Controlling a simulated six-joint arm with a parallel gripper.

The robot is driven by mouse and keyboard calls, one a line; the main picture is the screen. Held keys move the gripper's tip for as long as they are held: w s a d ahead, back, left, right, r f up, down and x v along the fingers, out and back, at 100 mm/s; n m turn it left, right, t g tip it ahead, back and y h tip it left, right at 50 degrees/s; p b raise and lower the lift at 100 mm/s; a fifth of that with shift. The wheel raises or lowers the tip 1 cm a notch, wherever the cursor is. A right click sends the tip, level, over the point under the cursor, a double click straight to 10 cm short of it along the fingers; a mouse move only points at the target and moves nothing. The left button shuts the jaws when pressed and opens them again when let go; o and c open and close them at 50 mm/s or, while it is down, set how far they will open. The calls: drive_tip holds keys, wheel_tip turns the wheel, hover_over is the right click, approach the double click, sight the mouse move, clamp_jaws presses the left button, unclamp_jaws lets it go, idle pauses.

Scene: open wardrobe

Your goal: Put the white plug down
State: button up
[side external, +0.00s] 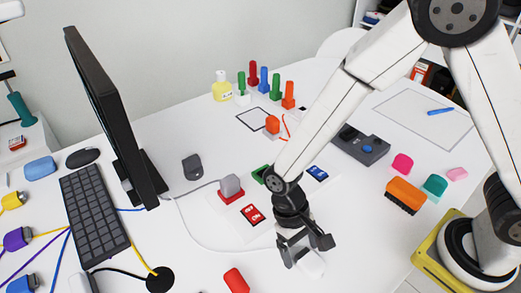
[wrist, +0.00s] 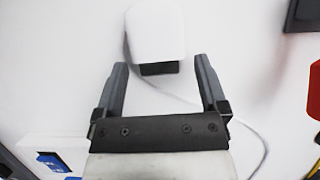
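The white plug (wrist: 156,32) is a rounded white block with a dark end, seen at the top middle of the wrist view. In the side view, a white block (side external: 313,265) low on the white table is partly covered by my gripper (side external: 303,252). In the wrist view my gripper (wrist: 161,64) has its two fingers wide apart. The plug's dark end lies between the fingertips, with a visible gap on each side. Whether the plug rests fully on the table is hard to tell.
A grey plug (side external: 230,187) stands on a red block left of my gripper. Red (side external: 252,215) and blue (side external: 317,172) pieces lie near it. A thin cable (wrist: 188,103) passes beneath my gripper. Monitor (side external: 113,110) and keyboard (side external: 94,215) stand left.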

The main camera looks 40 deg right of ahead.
drive_tip(key=shift+r, duration=0.15)
drive_tip(key=v, duration=1.2)
idle(0.7)
drive_tip(key=d+f+t, duration=0.1)
drive_tip(key=d+t, duration=0.6)
drive_tip(key=d, duration=1.2)
drive_tip(key=shift+s+f, duration=0.25)
